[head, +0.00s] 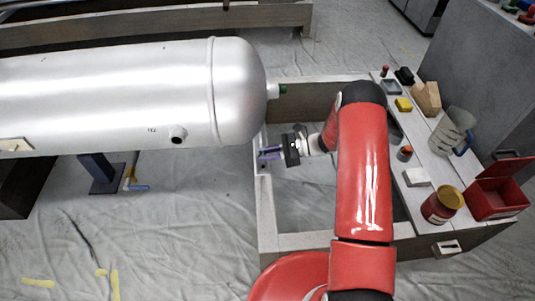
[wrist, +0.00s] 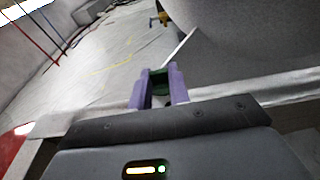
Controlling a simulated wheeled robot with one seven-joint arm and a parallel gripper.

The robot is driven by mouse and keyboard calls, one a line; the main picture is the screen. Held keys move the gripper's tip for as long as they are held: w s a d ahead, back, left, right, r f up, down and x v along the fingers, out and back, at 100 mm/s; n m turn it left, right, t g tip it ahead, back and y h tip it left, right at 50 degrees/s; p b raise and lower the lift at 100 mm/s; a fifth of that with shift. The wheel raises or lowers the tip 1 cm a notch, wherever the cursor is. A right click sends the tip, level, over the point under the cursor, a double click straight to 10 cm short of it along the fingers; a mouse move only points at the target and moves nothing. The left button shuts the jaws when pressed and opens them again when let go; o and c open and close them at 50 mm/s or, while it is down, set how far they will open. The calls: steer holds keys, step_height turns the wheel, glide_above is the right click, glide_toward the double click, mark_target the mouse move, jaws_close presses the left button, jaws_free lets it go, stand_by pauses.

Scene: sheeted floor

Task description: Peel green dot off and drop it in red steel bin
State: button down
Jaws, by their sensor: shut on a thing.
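My gripper (head: 263,153) is beside the lower right end of the silver tank (head: 130,90) in the head view. In the wrist view its purple fingers (wrist: 159,86) are shut on a small green piece, the green dot (wrist: 159,82). The dot cannot be made out in the head view. The tank's grey curved surface (wrist: 245,40) fills the upper right of the wrist view. I cannot tell whether the dot touches it. The red steel bin (head: 494,199), its lid raised, stands at the right end of the bench.
The bench (head: 411,180) holds a red can with a yellow top (head: 441,205), a clear jug (head: 452,132), a yellow block (head: 403,104) and a white block (head: 416,176). A low frame (head: 290,243) surrounds my arm's working area.

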steer(key=shift+r, duration=0.15)
steer(key=shift+r+p, duration=1.1)
steer(key=shift+r, duration=0.8)
steer(key=shift+d, duration=0.1)
